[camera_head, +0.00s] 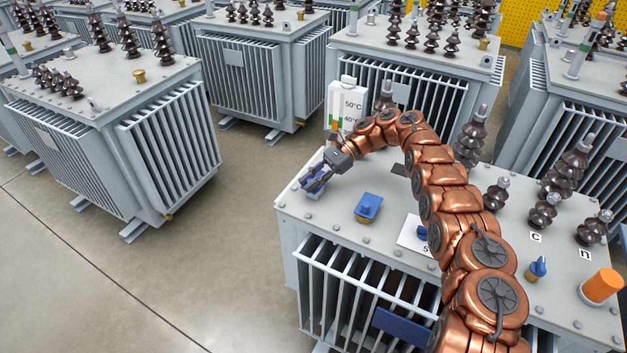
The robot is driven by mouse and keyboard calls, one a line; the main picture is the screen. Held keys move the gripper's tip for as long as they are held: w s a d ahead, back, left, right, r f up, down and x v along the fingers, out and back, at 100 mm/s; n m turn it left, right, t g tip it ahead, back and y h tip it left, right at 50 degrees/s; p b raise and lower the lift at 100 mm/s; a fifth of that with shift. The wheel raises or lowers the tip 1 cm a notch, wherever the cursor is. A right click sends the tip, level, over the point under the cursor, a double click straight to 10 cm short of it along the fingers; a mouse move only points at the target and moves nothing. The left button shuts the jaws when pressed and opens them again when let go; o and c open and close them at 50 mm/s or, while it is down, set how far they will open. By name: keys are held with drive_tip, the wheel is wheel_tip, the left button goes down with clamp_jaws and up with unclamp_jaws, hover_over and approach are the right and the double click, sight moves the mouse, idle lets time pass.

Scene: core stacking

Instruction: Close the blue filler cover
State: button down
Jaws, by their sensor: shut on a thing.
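My copper-coloured arm arches over the transformer's top from the lower right.
A white thermometer gauge (346,104) stands just behind. Dark ribbed insulators (567,170), a blue valve (538,267) and an orange cap (602,286) stand at right.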

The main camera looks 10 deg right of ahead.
drive_tip(key=c, duration=1)
unclamp_jaws()
drive_tip(key=shift+a, duration=0.1)
drive_tip(key=shift+c, duration=0.2)
